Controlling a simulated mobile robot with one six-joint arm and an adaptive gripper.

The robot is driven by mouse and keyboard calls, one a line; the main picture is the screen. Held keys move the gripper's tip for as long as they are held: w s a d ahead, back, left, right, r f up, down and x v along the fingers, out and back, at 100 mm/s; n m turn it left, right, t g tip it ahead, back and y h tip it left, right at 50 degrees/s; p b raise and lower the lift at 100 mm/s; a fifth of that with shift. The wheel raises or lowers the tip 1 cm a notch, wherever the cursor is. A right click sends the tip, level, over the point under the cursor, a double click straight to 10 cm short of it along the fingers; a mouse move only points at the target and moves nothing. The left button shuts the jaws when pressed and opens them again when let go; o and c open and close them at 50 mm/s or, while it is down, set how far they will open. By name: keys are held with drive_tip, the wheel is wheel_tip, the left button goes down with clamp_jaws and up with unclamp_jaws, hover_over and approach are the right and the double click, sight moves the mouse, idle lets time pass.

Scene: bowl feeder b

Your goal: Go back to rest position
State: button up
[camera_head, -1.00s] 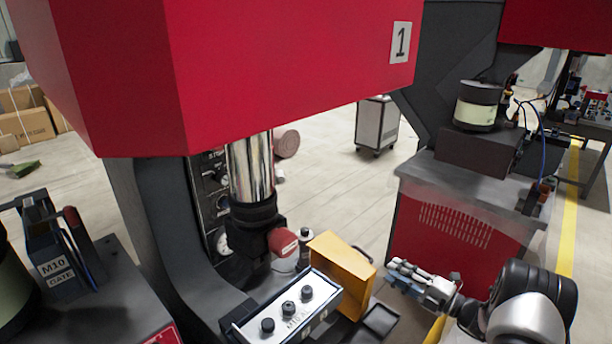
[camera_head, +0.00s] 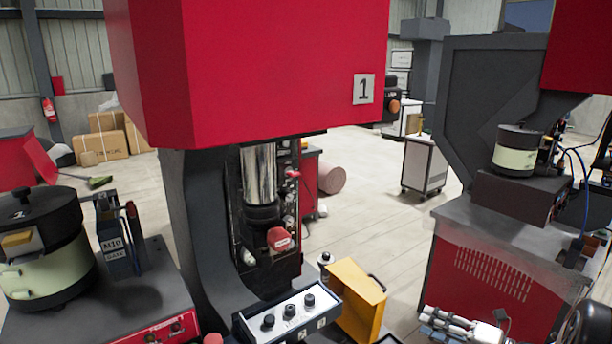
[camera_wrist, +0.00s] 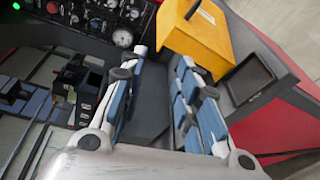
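My gripper (camera_head: 428,322) is at the bottom right of the head view, right of the press and in front of the red cabinet. In the wrist view my gripper (camera_wrist: 161,62) has its two blue-padded fingers spread apart, with an empty gap between them. Its fingertips point toward the yellow box (camera_wrist: 197,38), which also shows in the head view (camera_head: 357,295). Nothing is held. Most of my arm is cut off by the lower right edge of the head view.
The red press (camera_head: 250,70) marked 1 stands in the middle, with a control box (camera_head: 290,316) at its front. A feeder bowl (camera_head: 45,265) stands at left, another (camera_head: 517,155) at right on the red cabinet (camera_head: 485,280). A black tray (camera_wrist: 250,78) is beside the yellow box. Open floor lies behind.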

drive_tip(key=s+a+r+n+g+h, duration=0.2)
drive_tip(key=s+a+r+n+g, duration=0.3)
drive_tip(key=s+a+r+n, duration=0.35)
drive_tip(key=s+a+r+n+g+h, duration=0.1)
drive_tip(key=s+a+r+n+g, duration=0.4)
drive_tip(key=a+n, duration=0.55)
drive_tip(key=s+d+r+n+t+h, duration=0.1)
drive_tip(key=s+n+h, duration=0.3)
drive_tip(key=s+n, duration=0.6)
drive_tip(key=s+d+r+n+t+h, duration=0.1)
drive_tip(key=s+n+h, duration=0.4)
drive_tip(key=s+n, duration=0.6)
drive_tip(key=shift+r+n+t, duration=0.4)
drive_tip(key=shift+n+t, duration=0.4)
drive_tip(key=shift+n, duration=0.1)
drive_tip(key=shift+a, duration=0.1)
